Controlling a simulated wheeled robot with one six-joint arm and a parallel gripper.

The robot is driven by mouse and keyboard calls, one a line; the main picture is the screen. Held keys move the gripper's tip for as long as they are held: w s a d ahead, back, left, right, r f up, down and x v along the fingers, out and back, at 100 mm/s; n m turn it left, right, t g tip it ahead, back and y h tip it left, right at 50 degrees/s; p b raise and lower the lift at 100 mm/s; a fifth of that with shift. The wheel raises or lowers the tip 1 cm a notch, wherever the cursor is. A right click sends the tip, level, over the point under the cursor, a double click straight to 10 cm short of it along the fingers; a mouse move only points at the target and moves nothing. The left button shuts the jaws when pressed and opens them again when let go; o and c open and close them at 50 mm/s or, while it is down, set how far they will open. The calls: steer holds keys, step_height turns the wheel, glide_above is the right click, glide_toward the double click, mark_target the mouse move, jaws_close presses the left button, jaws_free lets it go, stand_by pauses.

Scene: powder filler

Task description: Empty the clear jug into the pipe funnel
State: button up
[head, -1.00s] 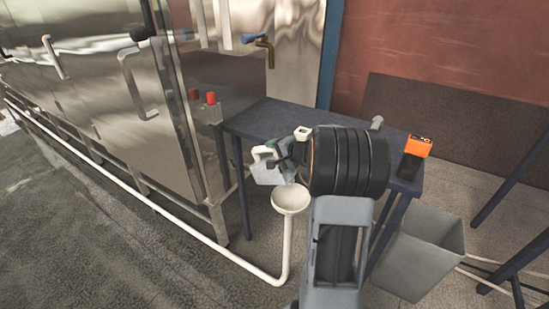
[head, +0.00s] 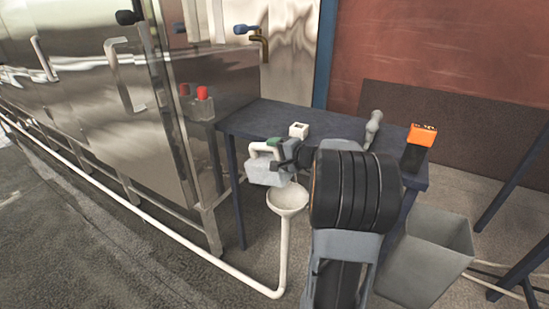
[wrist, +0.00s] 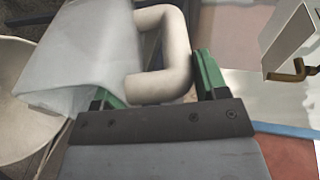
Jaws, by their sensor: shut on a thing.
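The clear jug (head: 266,173) is a pale, translucent container with a white handle. It looks tilted, with the handle on its upper side. My gripper (head: 278,146) is shut on that handle; its green fingers lie on both sides of the handle in the wrist view (wrist: 158,84). The jug body also shows in the wrist view (wrist: 80,50), left of the fingers. The pipe funnel (head: 288,199) is a cream bowl on an upright pipe, just below and right of the jug. Its rim shows at the left of the wrist view (wrist: 22,115). I cannot tell whether anything is flowing out.
A dark blue table (head: 275,117) stands behind the funnel. It bears a small white box (head: 298,130), a grey object (head: 373,127) and an orange-topped device (head: 420,140). A grey bin (head: 430,255) is at right. A steel cabinet (head: 130,110) and low pipe (head: 150,212) line the left.

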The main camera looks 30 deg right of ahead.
steer(key=shift+s+d+f+t+y+b, duration=0.25)
steer(key=shift+s+f+t+b, duration=0.3)
steer(key=shift+b, duration=1.6)
steer(key=shift+s+d+f+t+y+b, duration=0.25)
steer(key=shift+s+f+t+b, duration=0.35)
steer(key=shift+b, duration=1.55)
steer(key=shift+d+r+t+b, duration=0.1)
steer(key=shift+t+b, duration=0.15)
steer(key=shift+b, duration=0.3)
steer(key=shift+s+d+b, duration=0.1)
steer(key=shift+s+b, duration=0.2)
steer(key=shift+b, duration=0.4)
